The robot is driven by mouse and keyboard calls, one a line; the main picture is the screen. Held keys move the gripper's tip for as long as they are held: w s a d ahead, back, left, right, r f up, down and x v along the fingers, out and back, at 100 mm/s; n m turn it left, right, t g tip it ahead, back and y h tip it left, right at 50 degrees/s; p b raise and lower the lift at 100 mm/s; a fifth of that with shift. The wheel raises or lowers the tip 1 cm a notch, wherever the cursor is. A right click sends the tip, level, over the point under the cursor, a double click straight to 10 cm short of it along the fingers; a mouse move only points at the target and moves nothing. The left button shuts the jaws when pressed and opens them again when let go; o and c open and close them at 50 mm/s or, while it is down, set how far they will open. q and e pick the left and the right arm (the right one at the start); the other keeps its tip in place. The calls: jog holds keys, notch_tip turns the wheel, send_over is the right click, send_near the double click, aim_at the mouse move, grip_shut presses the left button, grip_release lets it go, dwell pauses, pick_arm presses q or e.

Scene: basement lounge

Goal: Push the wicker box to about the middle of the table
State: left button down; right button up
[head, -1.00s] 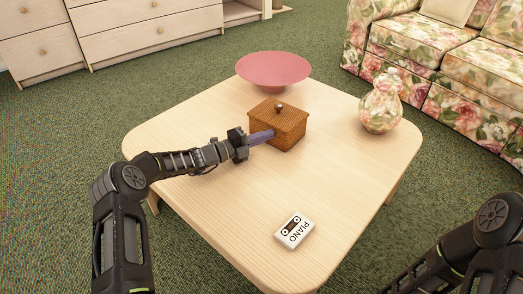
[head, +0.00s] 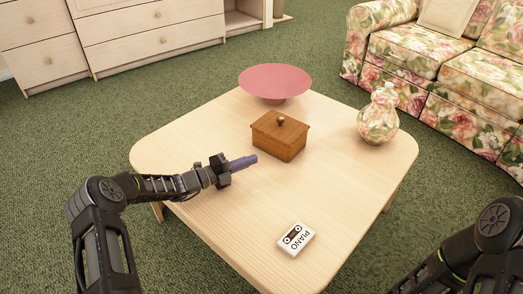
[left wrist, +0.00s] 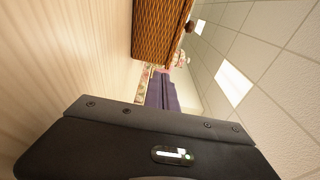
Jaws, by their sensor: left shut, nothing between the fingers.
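The wicker box (head: 279,138), brown and woven with a dark knob on its lid, sits upright near the middle of the wooden table (head: 215,212). It also shows at the top of the left wrist view (left wrist: 160,28). My left gripper (head: 254,158) is shut and empty. Its purple fingers point right, just in front and left of the box, with a small gap between. The fingers also show in the left wrist view (left wrist: 160,92). My right arm shows at the lower right, but its gripper is out of view.
A pink bowl (head: 275,80) stands behind the box at the back of the table. A floral vase (head: 378,118) stands at the right edge. A white PIANO cassette (head: 296,239) lies near the front. The table's left and front middle are clear.

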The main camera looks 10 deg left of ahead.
pick_arm(q)
jog(key=v, duration=0.4)
jog(key=shift+p, duration=0.35)
jog(key=shift+s, duration=0.1)
